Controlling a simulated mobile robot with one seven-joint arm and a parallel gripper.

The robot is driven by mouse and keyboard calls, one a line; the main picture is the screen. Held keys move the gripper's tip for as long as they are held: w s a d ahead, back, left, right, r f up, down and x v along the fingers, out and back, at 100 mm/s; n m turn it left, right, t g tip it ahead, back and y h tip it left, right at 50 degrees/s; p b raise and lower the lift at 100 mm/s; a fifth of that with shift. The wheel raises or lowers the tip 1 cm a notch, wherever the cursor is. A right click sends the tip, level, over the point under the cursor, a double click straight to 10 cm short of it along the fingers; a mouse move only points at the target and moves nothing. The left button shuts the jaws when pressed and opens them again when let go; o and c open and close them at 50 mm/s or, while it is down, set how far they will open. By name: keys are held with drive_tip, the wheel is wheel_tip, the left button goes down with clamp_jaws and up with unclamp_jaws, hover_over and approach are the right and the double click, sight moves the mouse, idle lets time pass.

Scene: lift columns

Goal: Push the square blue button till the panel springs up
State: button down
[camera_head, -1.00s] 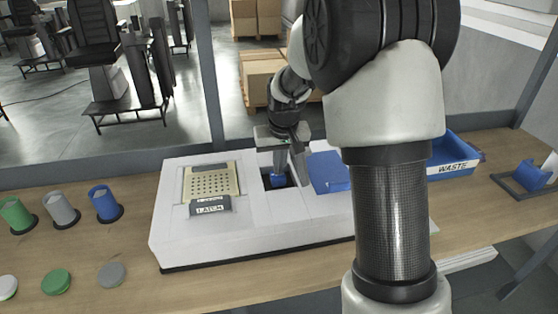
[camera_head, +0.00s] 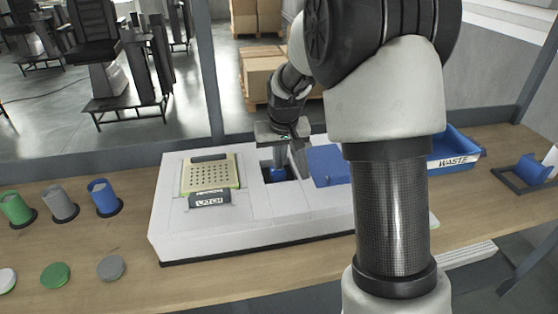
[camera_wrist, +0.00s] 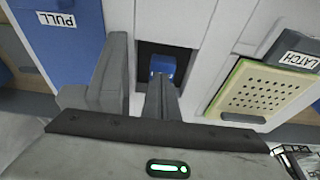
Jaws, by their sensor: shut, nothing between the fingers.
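The square blue button (camera_head: 277,175) sits in a dark square recess in the white console (camera_head: 255,232). It also shows in the wrist view (camera_wrist: 163,65). My gripper (camera_head: 291,163) is shut and empty, pointing down at the recess. The perforated yellow panel (camera_head: 211,176) lies left of the recess.
A blue PULL cover (camera_head: 326,166) is right of the recess, partly behind my arm. A blue WASTE bin (camera_head: 452,155) stands at the right. Green, grey and blue cups (camera_head: 104,198) and several round caps (camera_head: 55,275) are at the left.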

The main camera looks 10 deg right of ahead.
drive_tip(key=shift+s+f, duration=0.4)
drive_tip(key=shift+f, duration=0.35)
drive_tip(key=r+p, duration=0.1)
drive_tip(key=r, duration=0.1)
drive_tip(key=r+p, duration=0.1)
drive_tip(key=r, duration=0.1)
drive_tip(key=r+p, duration=0.2)
drive_tip(key=shift+w, duration=0.4)
drive_tip(key=v, duration=0.9)
drive_tip(key=shift+r+b, duration=0.25)
drive_tip(key=shift+b, duration=0.05)
drive_tip(key=shift+r, duration=0.1)
